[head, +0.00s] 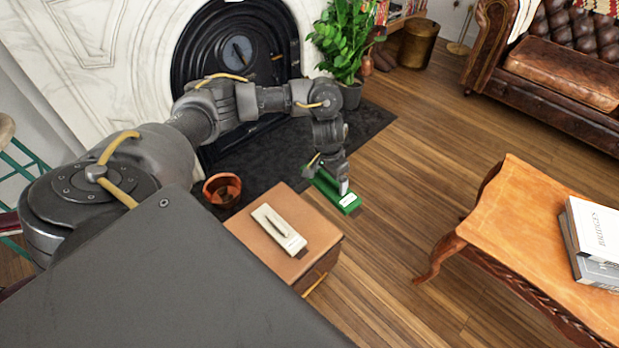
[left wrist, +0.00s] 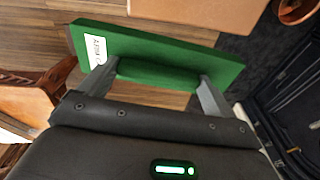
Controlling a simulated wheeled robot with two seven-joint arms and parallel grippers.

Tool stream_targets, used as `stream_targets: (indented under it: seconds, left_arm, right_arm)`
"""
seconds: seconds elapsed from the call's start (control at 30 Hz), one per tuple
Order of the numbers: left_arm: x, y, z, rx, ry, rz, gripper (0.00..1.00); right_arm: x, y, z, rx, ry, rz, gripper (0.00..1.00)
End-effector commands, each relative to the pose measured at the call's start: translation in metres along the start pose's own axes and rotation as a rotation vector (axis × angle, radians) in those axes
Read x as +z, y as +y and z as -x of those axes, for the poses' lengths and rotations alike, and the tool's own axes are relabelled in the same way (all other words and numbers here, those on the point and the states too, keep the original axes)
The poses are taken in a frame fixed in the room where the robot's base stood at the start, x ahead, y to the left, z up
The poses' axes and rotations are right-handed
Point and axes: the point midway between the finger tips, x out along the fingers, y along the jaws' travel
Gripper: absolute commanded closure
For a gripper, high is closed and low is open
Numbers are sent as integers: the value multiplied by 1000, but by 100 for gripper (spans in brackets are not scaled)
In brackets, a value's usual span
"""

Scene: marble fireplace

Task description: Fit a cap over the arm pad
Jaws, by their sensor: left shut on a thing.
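A green cap (head: 324,186), a flat slab with a white label and a raised grip bar, is in my left gripper (head: 343,185). In the left wrist view the two fingers of my left gripper (left wrist: 158,82) are shut on the ends of the grip bar of the green cap (left wrist: 190,54). The cap is held beside the right far corner of a box-like piece with a tan padded top (head: 312,220), which looks like the arm pad. A beige slab (head: 278,229) with a grip and pale label lies on that top. My right gripper is out of view.
A terracotta pot (head: 222,189) stands left of the padded piece, on the dark hearth (head: 262,160). A wooden table (head: 520,235) with books (head: 592,240) is at the right. Wooden floor (head: 395,190) lies open between. A potted plant (head: 345,42) stands behind my arm.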

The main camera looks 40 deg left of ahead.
Motion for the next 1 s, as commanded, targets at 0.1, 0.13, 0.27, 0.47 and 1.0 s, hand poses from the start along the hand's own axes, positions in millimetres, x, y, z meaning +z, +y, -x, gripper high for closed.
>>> stream_targets:
  seconds: [0.1, 0.13, 0.27, 0.47, 1.0]
  left_arm:
    - [-22, 28, 29, 2, 9, -53, 33]
    - [-26, 35, 36, 4, 8, -66, 33]
    - [-41, 70, 74, 11, 9, -132, 33]
    - [-39, 122, 145, 27, 6, -264, 33]
    - [24, 122, 233, 39, 0, -317, 33]
  right_arm:
    - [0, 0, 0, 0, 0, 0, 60]
    - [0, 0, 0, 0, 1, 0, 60]
    - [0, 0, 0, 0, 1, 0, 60]
    - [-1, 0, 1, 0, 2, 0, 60]
    - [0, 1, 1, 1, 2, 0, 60]
